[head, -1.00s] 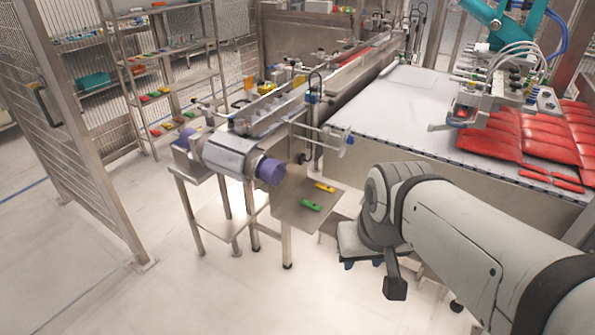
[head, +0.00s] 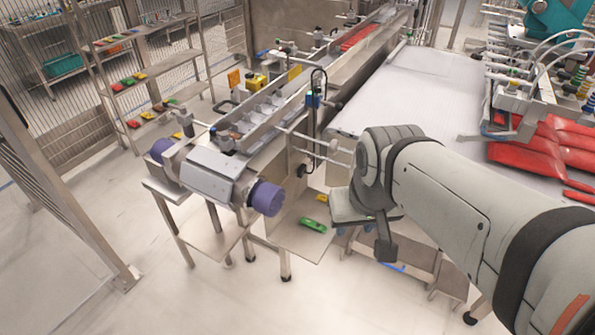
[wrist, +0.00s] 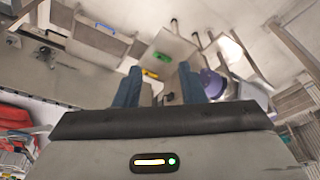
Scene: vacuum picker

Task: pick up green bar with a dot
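A green bar (head: 313,224) lies on a low metal plate (head: 288,235) beside the conveyor's end; any dot on it is too small to make out. A yellow bar (head: 322,198) lies just behind it on the plate. My gripper is open and empty, apart from both bars. In the head view my arm hides most of the gripper, which is to the right of the plate.
A roller with purple ends (head: 266,198) stands left of the plate at the conveyor end. A large white table (head: 410,95) with red packs is behind my arm. A rack (head: 135,90) holding coloured bars is at the back left. The front floor is clear.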

